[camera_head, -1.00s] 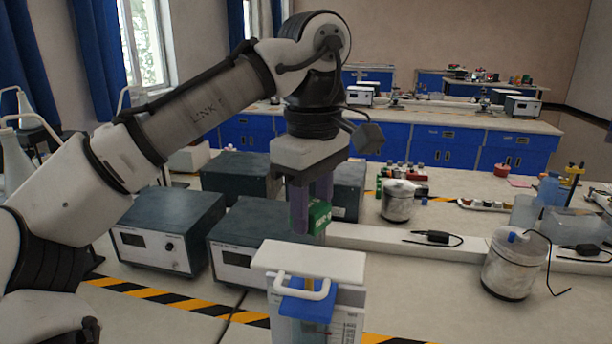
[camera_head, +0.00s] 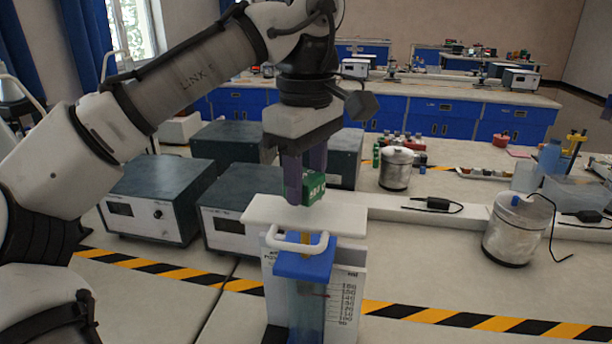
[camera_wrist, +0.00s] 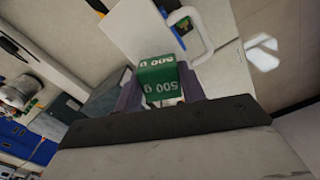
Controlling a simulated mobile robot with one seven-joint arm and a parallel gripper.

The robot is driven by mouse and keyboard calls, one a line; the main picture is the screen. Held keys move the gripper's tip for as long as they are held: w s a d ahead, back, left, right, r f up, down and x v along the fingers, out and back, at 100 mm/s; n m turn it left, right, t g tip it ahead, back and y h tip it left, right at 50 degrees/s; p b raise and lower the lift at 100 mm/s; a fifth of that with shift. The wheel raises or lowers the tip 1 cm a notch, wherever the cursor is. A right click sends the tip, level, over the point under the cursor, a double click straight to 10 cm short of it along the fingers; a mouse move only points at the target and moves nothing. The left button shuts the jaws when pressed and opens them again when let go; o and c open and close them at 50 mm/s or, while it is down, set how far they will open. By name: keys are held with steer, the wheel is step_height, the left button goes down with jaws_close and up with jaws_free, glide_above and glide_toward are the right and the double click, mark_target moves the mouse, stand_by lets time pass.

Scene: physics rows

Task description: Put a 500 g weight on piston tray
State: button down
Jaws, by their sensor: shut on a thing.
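A green weight (camera_head: 314,188) marked 500 g is held between the purple fingers of my gripper (camera_head: 305,190). In the wrist view the weight (camera_wrist: 160,78) shows its "500 g" label between the two fingers (camera_wrist: 160,92). The piston tray (camera_head: 270,213) is a white flat plate on top of a blue-capped clear cylinder with a printed ml scale (camera_head: 345,295). The weight is over the tray's back part; I cannot tell whether it touches the plate. In the wrist view the tray (camera_wrist: 135,30) lies just beyond the weight.
Dark instrument boxes (camera_head: 160,190) stand to the left and behind the tray. A lidded metal pot (camera_head: 514,228) with a cable stands to the right, and another pot (camera_head: 396,168) farther back. A white handle (camera_head: 298,246) shows at the front of the cylinder. The bench front is clear.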

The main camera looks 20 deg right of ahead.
mark_target(306, 176)
steer(key=shift+f+b, duration=0.4)
steer(key=shift+f, duration=0.3)
steer(key=shift+f, duration=0.6)
steer(key=c, duration=0.8)
jaws_free()
steer(key=shift+o, duration=0.2)
step_height(306, 176, up, 12)
steer(key=p, duration=0.7)
steer(key=shift+r, duration=0.1)
